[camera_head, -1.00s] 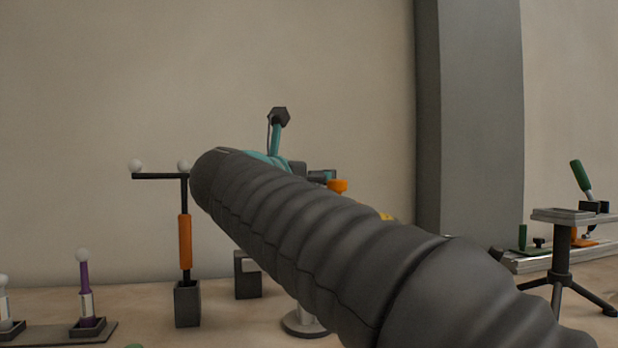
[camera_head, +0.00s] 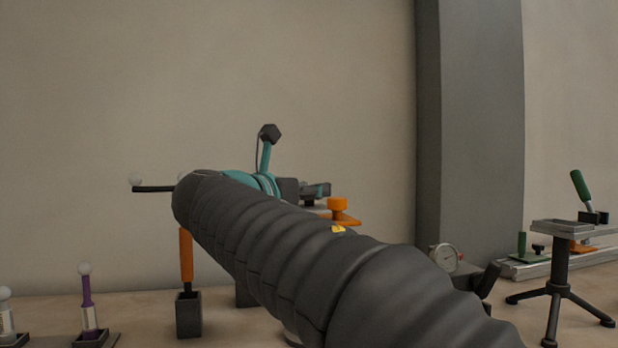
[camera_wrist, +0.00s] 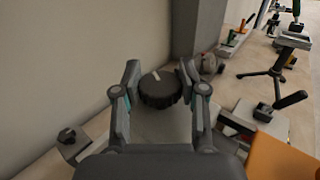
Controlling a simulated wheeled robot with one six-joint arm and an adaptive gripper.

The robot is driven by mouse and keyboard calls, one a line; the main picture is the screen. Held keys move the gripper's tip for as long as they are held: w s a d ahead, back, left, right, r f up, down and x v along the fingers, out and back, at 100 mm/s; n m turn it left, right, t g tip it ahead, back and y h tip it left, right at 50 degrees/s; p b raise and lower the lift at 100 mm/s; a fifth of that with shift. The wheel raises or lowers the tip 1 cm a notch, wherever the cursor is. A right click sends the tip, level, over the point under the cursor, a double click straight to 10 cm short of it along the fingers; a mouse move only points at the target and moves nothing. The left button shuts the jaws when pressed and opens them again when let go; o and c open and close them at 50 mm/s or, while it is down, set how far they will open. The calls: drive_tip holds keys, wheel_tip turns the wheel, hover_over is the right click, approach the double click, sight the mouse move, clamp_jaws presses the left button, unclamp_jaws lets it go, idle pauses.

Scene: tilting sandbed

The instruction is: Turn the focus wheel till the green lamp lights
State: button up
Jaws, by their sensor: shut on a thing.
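The focus wheel (camera_wrist: 160,89) is a dark, ribbed round knob with a pale mark on its top face, in the middle of the wrist view. My gripper (camera_wrist: 158,72) has one finger on each side of the wheel and is shut on it. In the head view my own arm covers much of the middle, and the wheel cannot be made out there. I see no lit green lamp in either view.
An orange knob (camera_head: 337,206) stands just right of my wrist. A round dial gauge (camera_head: 446,257) is behind my arm. A tripod stand (camera_head: 560,275) is at right. A post with an orange sleeve (camera_head: 186,256) is at left, near white-balled pegs (camera_head: 86,292).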

drive_tip(key=m+g+h+p, duration=0.2)
drive_tip(key=h+p, duration=0.1)
drive_tip(key=shift+w+a+r+g, duration=0.1)
drive_tip(key=shift+r+g, duration=0.15)
drive_tip(key=shift+g, duration=0.15)
drive_tip(key=m+g+h, duration=0.1)
drive_tip(key=m+g+h+p, duration=0.1)
drive_tip(key=shift+f+m+g, duration=0.3)
drive_tip(key=shift+m+g, duration=0.1)
drive_tip(key=shift+m+g+h, duration=0.8)
drive_tip(key=shift+m+g, duration=0.4)
drive_tip(key=shift+g, duration=0.8)
drive_tip(key=o, duration=1.2)
drive_tip(key=shift+c, duration=0.2)
drive_tip(key=shift+r+t, duration=0.1)
drive_tip(key=shift+t, duration=0.4)
